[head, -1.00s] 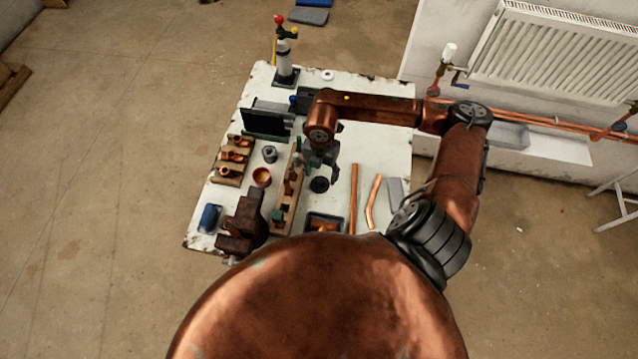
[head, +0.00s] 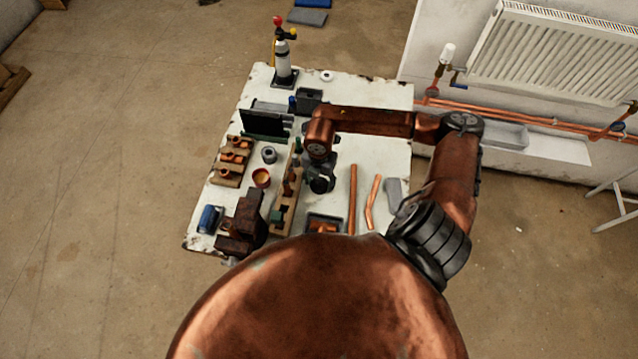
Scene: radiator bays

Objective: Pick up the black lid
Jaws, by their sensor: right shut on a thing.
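The black lid (head: 320,186) is a small dark round piece on the white table, right of the wooden rack. My right gripper (head: 321,180) comes down over it from above and is shut on it. The gripper's fingers and the lid are both dark, so the lid's outline is partly hidden. I cannot tell whether the lid touches the table. My left gripper is not in view.
The wooden rack (head: 284,205) stands just left of the gripper. Copper pipes (head: 353,198) lie to the right, and a dark tray (head: 324,223) with copper parts is in front. A vise (head: 241,224) sits at the near left. The table's right rear is fairly clear.

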